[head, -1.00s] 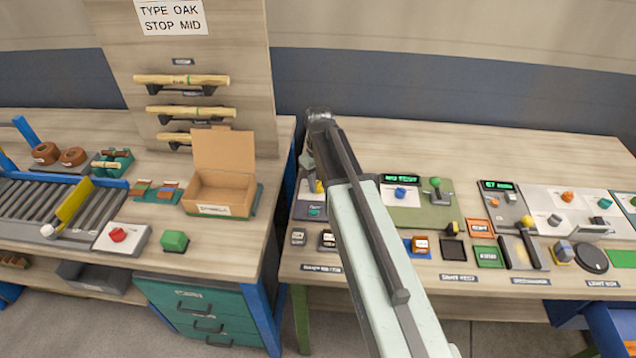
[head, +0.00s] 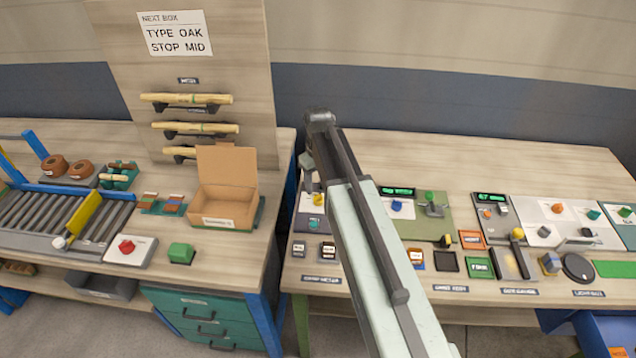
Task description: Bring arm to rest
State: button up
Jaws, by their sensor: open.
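My arm rises from the bottom right of the head view and reaches up over the left part of the right-hand bench (head: 480,150). Its dark elbow end stands near the gap between the two benches. My gripper seems to be partly in view just behind the elbow (head: 309,172), mostly hidden by the arm, so its fingers do not show clearly. I see nothing held there.
The left bench (head: 262,215) holds an open cardboard box (head: 225,207), a roller conveyor (head: 100,218), a red-button box (head: 128,249) and a green block (head: 181,253). Wooden rods (head: 190,98) hang on the upright panel. Several test stations line the right bench's front; its back is clear.

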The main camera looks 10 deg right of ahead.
jog(key=shift+r+p, duration=0.3)
jog(key=shift+r, duration=0.6)
jog(key=shift+f, duration=0.1)
jog(key=shift+f, duration=0.1)
jog(key=s+m, duration=0.4)
jog(key=s, duration=1)
jog(key=shift+s+a+m+b, duration=0.15)
jog(key=shift+s+m+b, duration=0.15)
jog(key=shift+s+m, duration=0.1)
jog(key=shift+f, duration=0.1)
jog(key=c, duration=0.4)
jog(key=shift+a, duration=0.1)
